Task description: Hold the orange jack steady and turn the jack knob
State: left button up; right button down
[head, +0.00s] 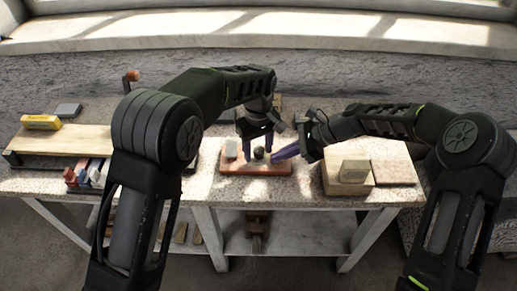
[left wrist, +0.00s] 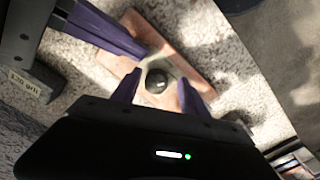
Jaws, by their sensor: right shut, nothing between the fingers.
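A low reddish-orange slab (head: 256,169) lies on the worktable; I cannot tell whether it is the orange jack. A dark round knob-like piece (head: 259,154) stands on it; in the left wrist view this piece (left wrist: 156,83) has a pale ring around it. My left gripper (head: 257,140) points down over the slab, its purple fingers open on either side of the dark piece, with gaps showing. My right gripper (head: 276,156) is shut and empty, reaching in from the right low over the slab, its tip beside the dark piece. Its purple fingers also show in the left wrist view (left wrist: 108,30).
A grey block (head: 231,149) stands at the slab's left end. Right of it are a wooden block (head: 354,171) and a flat board (head: 393,172). At left are a wooden plank (head: 62,140), a yellow box (head: 41,122) and several small coloured blocks (head: 82,173).

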aim_at(258, 152)
pick_arm(q)
jog(key=shift+d, duration=0.1)
jog(key=shift+r, duration=0.6)
notch_tip(258, 152, up, 11)
jog(key=shift+s, duration=0.3)
